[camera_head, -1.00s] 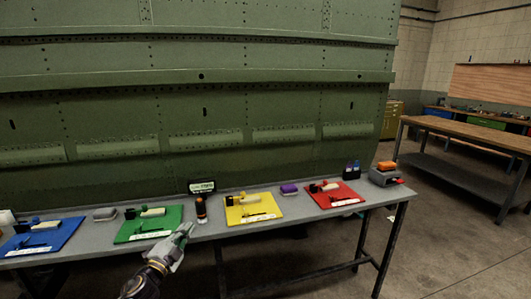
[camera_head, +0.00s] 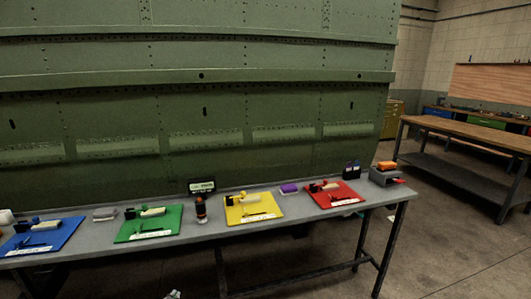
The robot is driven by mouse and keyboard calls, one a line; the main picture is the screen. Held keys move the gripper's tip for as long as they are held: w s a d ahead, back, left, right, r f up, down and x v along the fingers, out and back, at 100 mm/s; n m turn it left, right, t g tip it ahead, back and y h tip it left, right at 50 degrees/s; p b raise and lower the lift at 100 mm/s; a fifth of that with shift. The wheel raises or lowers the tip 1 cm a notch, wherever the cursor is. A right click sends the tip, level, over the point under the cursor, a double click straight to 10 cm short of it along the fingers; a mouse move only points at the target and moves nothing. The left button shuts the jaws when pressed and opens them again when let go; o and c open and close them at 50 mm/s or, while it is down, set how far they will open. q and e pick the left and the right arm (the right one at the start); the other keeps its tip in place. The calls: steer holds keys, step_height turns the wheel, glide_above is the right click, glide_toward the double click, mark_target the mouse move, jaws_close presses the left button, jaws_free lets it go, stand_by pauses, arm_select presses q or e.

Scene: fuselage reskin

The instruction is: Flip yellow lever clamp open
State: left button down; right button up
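The yellow lever clamp (camera_head: 252,208) sits on the grey workbench, right of the middle. It is a yellow plate with a pale bar, a dark block at its left end, a small dark lever part and a white label along the front. Whether its lever is up or down is too small to tell. Only a small grey tip of what appears to be my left gripper (camera_head: 173,295) shows at the bottom edge, well below and left of the yellow clamp; its fingers cannot be made out. My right gripper is not in view.
Similar blue (camera_head: 42,235), green (camera_head: 149,223) and red (camera_head: 337,194) clamp plates share the bench (camera_head: 200,234). A dark bottle with an orange band (camera_head: 201,210) stands left of the yellow plate. A purple item (camera_head: 289,188) lies behind. The green fuselage panel (camera_head: 200,110) rises behind the bench.

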arm_select(q)
steer(key=s+d+f+n+g+h, duration=0.1)
steer(key=s+d+f+g, duration=0.2)
steer(key=s, duration=0.7)
steer(key=s+d+f+n+g+h, duration=0.1)
steer(key=s+d+g+h, duration=0.2)
steer(key=s, duration=0.6)
step_height(320, 180, down, 31)
steer(key=s+a+g+y+p, duration=0.2)
steer(key=g, duration=0.1)
steer(key=s+a+f, duration=0.4)
steer(key=s+f, duration=0.5)
steer(key=s, duration=0.1)
steer(key=s+a+f+p, duration=0.1)
steer(key=s+a+f, duration=0.3)
steer(key=s+f, duration=0.5)
steer(key=shift+s+a+m+g, duration=0.2)
steer(key=shift+s+m+g, duration=0.15)
steer(key=shift+s, duration=0.4)
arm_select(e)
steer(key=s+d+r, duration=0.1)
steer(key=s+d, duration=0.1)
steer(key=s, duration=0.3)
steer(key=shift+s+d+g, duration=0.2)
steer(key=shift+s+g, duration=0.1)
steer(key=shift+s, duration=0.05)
